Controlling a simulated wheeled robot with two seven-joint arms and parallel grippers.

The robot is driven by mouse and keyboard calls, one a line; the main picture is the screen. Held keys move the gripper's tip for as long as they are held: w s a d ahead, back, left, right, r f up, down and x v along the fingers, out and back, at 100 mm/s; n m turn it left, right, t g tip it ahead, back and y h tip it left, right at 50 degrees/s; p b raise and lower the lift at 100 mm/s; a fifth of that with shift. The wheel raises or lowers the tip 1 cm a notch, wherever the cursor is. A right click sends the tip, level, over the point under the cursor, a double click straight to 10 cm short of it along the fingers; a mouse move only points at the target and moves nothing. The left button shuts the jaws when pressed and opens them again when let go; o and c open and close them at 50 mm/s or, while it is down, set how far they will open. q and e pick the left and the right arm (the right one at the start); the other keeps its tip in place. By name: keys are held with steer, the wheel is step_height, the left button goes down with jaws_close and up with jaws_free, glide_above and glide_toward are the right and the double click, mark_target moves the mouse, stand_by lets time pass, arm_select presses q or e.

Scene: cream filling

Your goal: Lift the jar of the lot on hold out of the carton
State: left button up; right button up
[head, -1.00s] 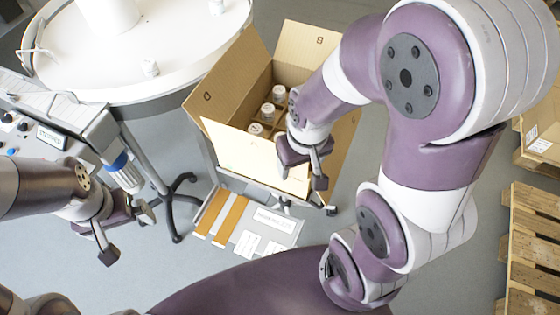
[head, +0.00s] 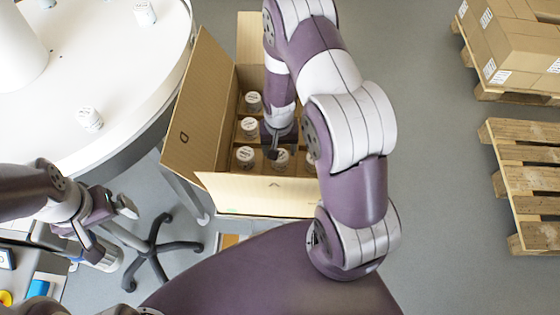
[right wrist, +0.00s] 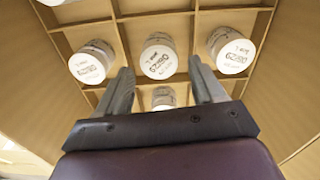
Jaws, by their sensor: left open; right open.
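The open carton (head: 262,193) holds several white-lidded jars in a divider grid. A left column shows a far jar (head: 253,101), a middle jar (head: 249,126) and a near jar (head: 245,156); another jar (head: 280,158) stands beside the near one. My right gripper (head: 275,143) is inside the carton opening, open and pointing down. In the right wrist view, a printed lid (right wrist: 158,56) shows just beyond the open fingers (right wrist: 163,80), with another jar (right wrist: 164,98) between them. The lid print is too unclear to read surely. My left gripper (head: 112,228) is open and empty, left of the carton.
A round white table (head: 60,90) at upper left carries a jar (head: 89,118) and another jar (head: 145,12). The carton's flaps stand open around my right arm. Pallets (head: 525,180) and stacked cartons (head: 510,45) lie right, with clear floor between.

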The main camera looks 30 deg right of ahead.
mark_target(280, 155)
steer(key=f, duration=0.7)
steer(key=shift+w+d+p, duration=0.2)
steer(key=shift+d+p, duration=0.05)
steer(key=shift+p, duration=0.05)
steer(key=c, duration=0.8)
steer(key=shift+c, duration=0.2)
